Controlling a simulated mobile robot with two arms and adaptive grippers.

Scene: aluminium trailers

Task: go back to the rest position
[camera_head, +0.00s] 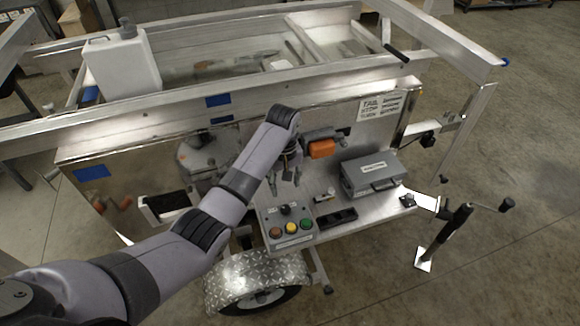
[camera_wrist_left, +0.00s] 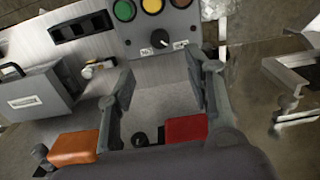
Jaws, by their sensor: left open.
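My left gripper (camera_head: 285,181) hangs at the end of my grey arm, over the metal shelf on the trailer's side. It is just above and behind the grey control box (camera_head: 288,227), apart from it. In the left wrist view my gripper (camera_wrist_left: 160,78) has its two fingers spread, with bare metal plate between them and nothing held. The box's black knob (camera_wrist_left: 160,39) lies just beyond the fingertips. My right gripper is not in view.
A grey case (camera_head: 372,174) and an orange part (camera_head: 322,149) are right of my gripper. A red block (camera_wrist_left: 186,128) shows close to it in the wrist view. The trailer's aluminium rail (camera_head: 300,90) runs behind. Open floor (camera_head: 520,130) lies right.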

